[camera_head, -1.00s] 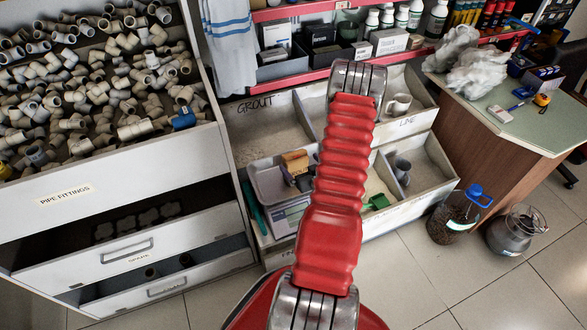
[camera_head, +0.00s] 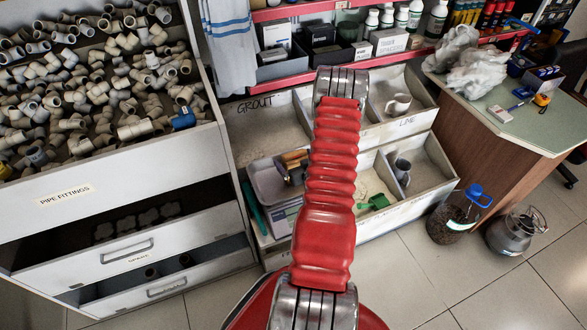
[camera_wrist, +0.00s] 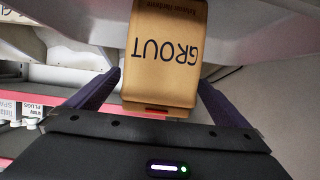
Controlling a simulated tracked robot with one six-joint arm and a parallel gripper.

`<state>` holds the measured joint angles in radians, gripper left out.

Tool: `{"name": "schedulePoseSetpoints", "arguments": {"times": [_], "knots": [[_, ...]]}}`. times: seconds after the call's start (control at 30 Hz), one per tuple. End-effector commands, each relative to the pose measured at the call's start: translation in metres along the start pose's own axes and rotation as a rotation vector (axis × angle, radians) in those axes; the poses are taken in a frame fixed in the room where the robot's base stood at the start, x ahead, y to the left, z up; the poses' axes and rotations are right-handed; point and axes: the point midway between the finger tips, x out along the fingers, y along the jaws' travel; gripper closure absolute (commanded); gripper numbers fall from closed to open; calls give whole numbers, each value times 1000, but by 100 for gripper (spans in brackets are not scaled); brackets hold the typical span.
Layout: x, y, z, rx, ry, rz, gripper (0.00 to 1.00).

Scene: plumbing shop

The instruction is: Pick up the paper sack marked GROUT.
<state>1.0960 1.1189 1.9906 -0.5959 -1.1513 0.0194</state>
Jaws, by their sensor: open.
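The tan paper sack (camera_wrist: 165,55) marked GROUT is in the wrist view at the top middle, its lettering upside down. My gripper (camera_wrist: 158,97) is open, with one dark finger on each side of the sack's near end. A gap shows on the left; whether the right finger touches cannot be told. In the head view I cannot make out the sack or the gripper for certain behind my red arm. The bin compartment marked GROUT (camera_head: 262,130) looks empty where it shows, left of the arm.
A cup (camera_head: 398,104), a grey jug (camera_head: 402,170) and a green scoop (camera_head: 374,202) lie right of my arm. A red shelf with boxes (camera_head: 390,42) runs above the bins.

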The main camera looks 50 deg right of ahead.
Motion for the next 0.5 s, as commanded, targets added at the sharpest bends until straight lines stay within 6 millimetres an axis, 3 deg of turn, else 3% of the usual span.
{"name": "schedulePoseSetpoints", "arguments": {"times": [0.5], "knots": [[0, 0, 0, 0, 0, 0, 34]]}}
